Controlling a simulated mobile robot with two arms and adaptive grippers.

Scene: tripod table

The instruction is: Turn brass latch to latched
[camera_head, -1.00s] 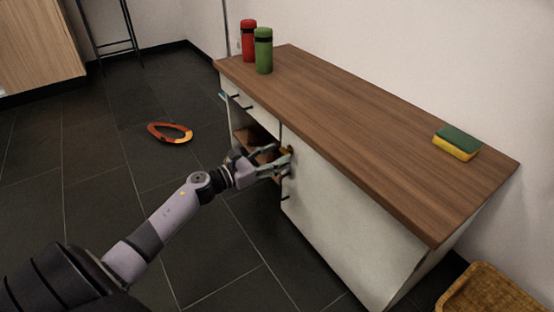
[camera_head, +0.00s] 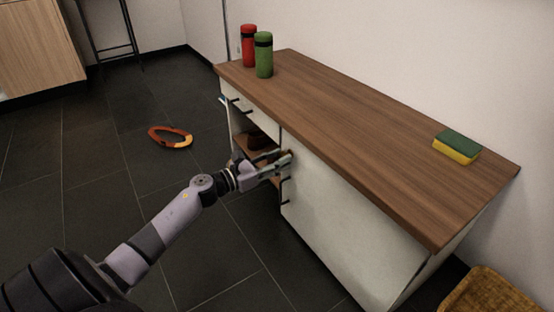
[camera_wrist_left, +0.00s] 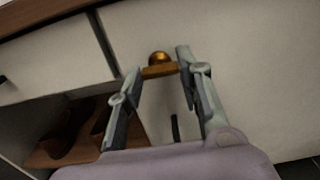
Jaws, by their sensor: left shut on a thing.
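The brass latch (camera_wrist_left: 160,70) is on the front of the white cabinet, beside the open compartment. In the left wrist view it shows a round knob and a short bar lying roughly level. My left gripper (camera_wrist_left: 161,65) has one finger at each end of the bar and is shut on it. In the head view the gripper (camera_head: 288,157) is against the cabinet front just under the top, and its fingers hide most of the latch. My right gripper is in neither view.
The cabinet's wooden top (camera_head: 350,135) carries a red bottle (camera_head: 249,47), a green bottle (camera_head: 264,56) and a sponge (camera_head: 456,146). Brown shoes (camera_wrist_left: 75,130) sit in the open compartment. A dark handle (camera_wrist_left: 175,128) is below the latch. An orange ring-shaped object (camera_head: 170,137) lies on the floor; a wicker basket (camera_head: 490,292) is at lower right.

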